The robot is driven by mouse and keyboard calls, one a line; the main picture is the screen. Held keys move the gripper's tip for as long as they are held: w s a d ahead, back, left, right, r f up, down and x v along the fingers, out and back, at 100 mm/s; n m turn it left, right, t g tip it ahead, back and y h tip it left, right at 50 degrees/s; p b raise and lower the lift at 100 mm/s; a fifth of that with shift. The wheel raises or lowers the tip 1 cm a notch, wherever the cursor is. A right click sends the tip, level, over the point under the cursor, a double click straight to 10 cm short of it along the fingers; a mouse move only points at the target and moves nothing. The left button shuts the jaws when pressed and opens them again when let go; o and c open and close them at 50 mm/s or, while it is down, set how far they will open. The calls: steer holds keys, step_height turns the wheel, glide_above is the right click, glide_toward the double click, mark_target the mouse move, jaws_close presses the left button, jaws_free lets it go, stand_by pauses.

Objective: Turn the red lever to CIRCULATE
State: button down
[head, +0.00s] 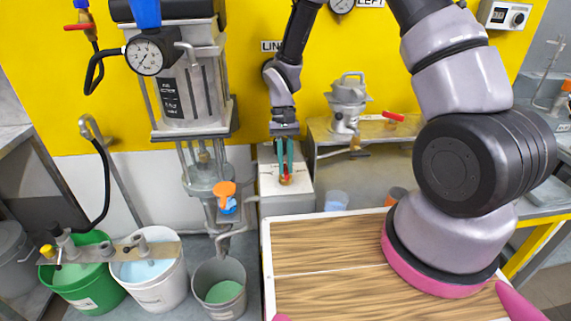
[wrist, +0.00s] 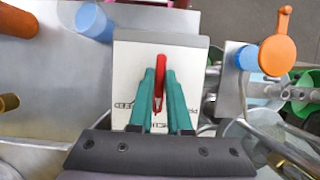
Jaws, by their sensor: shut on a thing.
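The red lever (head: 286,178) sits on top of a white-topped box (head: 296,203) at the middle of the head view. In the wrist view the red lever (wrist: 161,68) lies between my teal fingers, and its tip sticks out just past them. My gripper (head: 285,168) points down over the box and is shut on the lever; it also shows in the wrist view (wrist: 160,80). Dark lettering on the box top is partly hidden by my fingers, and I cannot read it or tell which mark the lever faces.
An orange handle (head: 224,188) on a blue valve is close left of the box. A grey pump (head: 348,96) with a red-handled tap (head: 393,117) stands behind right. A wooden-topped surface (head: 330,255) is in front. Green (head: 84,275), white (head: 150,285) and grey (head: 219,290) buckets stand at left.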

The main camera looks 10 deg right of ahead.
steer(key=shift+w, duration=0.1)
steer(key=c, duration=0.9)
jaws_free()
steer(key=shift+o, duration=0.2)
steer(key=v, duration=1)
steer(key=shift+r, duration=0.4)
steer(key=shift+w, duration=0.1)
